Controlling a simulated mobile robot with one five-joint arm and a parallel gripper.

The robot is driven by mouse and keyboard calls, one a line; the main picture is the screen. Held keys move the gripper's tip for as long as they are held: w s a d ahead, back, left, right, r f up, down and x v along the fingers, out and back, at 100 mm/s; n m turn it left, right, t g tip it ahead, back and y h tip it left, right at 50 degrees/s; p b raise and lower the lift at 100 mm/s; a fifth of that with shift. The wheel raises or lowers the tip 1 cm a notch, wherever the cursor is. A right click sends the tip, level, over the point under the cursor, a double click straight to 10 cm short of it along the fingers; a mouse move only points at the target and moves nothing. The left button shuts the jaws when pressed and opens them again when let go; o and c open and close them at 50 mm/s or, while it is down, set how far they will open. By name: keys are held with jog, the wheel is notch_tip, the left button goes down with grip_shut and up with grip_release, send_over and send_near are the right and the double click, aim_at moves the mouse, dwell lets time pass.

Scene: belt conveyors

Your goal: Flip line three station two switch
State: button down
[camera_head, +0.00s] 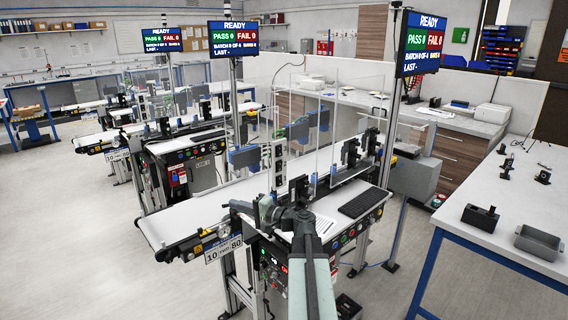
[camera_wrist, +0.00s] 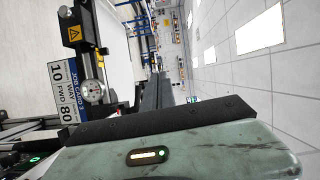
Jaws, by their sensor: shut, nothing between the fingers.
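The nearest belt conveyor (camera_head: 205,212) carries a card reading 10 and 80 (camera_head: 223,249); in the wrist view the card (camera_wrist: 62,88) reads Job Card 3. Its side has a control panel with small lit buttons and knobs (camera_head: 272,262), partly behind my arm. More buttons and knobs (camera_head: 348,236) sit along its right side. I cannot tell which control is the station two switch. My gripper (camera_wrist: 157,90) is shut and empty, seen dark and edge-on in the wrist view. In the head view my arm reaches over the conveyor's near side, hiding part of it.
A round gauge (camera_wrist: 92,91) is on the conveyor end. Clear panels (camera_head: 345,105), dark fixtures (camera_head: 298,190) and a keyboard (camera_head: 364,202) stand on the near line. A READY screen (camera_head: 422,45) is above. A white table (camera_head: 500,225) is right; open floor lies left.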

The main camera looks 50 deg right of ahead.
aim_at(280, 163)
jog(key=s+d+r+m+t+h, duration=0.1)
jog(key=s+d+r+m+h, duration=0.1)
jog(key=s+d, duration=0.5)
jog(key=s+d+r+m+t+h+p, duration=0.1)
jog(key=s+d+r+m+h, duration=0.2)
jog(key=d, duration=1)
jog(key=s+h, duration=0.2)
jog(key=s, duration=0.3)
jog(key=shift+s+d, duration=0.3)
jog(key=shift+r, duration=0.1)
jog(key=w, duration=0.4)
jog(key=w+r+p, duration=0.1)
jog(key=w, duration=0.4)
jog(key=w+d+p, duration=0.1)
jog(key=w, duration=0.4)
jog(key=shift+r, duration=0.3)
